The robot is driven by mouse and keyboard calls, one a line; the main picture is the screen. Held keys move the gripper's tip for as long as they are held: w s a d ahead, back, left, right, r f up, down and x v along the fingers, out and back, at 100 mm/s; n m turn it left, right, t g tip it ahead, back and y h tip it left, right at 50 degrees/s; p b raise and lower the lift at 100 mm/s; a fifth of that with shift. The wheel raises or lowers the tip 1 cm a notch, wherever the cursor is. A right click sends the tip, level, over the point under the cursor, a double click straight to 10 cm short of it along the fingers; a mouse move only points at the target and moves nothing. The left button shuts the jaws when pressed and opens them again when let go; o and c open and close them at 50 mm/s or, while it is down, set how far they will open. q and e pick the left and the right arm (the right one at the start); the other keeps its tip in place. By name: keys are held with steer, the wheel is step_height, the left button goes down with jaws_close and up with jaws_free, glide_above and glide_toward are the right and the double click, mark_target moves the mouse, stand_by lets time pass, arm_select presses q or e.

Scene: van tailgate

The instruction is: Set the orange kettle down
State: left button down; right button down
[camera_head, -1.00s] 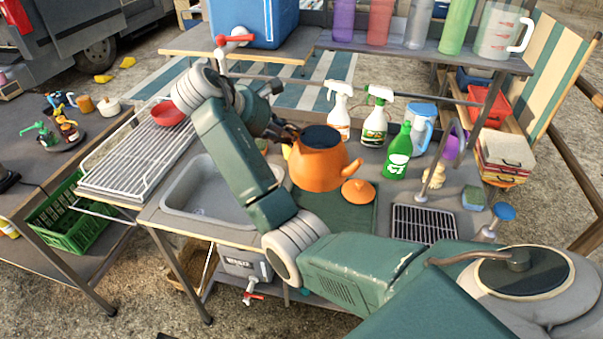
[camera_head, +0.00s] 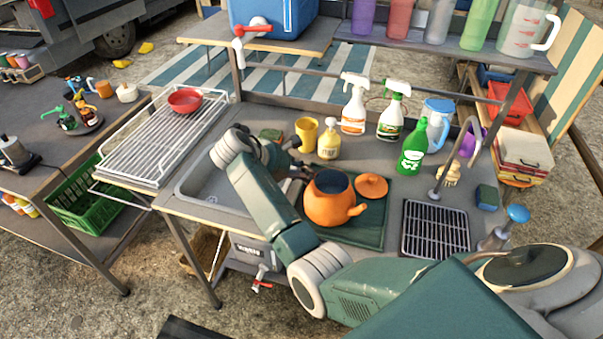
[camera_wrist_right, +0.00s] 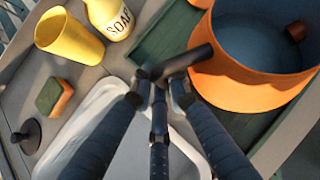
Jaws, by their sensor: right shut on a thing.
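The orange kettle (camera_head: 328,208) stands upright and lidless at the dark green mat (camera_head: 368,232), its spout pointing right. It looks on or just above the mat; I cannot tell whether its base touches. Its round orange lid (camera_head: 371,186) lies on the mat behind and right of it. My right gripper (camera_head: 298,168), at the kettle's far left side, is partly hidden by my arm. In the right wrist view, my right gripper (camera_wrist_right: 166,76) is shut on the dark handle (camera_wrist_right: 186,62), with the kettle's orange wall (camera_wrist_right: 235,88) to the right. My left gripper is out of view.
A sink (camera_head: 205,185) lies left of the mat, a black drain grid (camera_head: 436,228) right. A yellow cup (camera_head: 307,133), soap bottle (camera_head: 329,140), spray bottles (camera_head: 354,104) and green bottle (camera_head: 412,148) stand behind. A sponge (camera_wrist_right: 54,97) lies near the sink.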

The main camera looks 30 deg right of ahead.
steer(key=shift+f, duration=0.15)
steer(key=c, duration=1.7)
jaws_free()
steer(key=shift+f, duration=0.2)
steer(key=shift+o, duration=0.2)
steer(key=shift+a+r, duration=0.1)
steer(key=shift+r, duration=0.1)
steer(key=b+v, duration=0.1)
steer(key=v, duration=1.1)
steer(key=shift+s, duration=0.1)
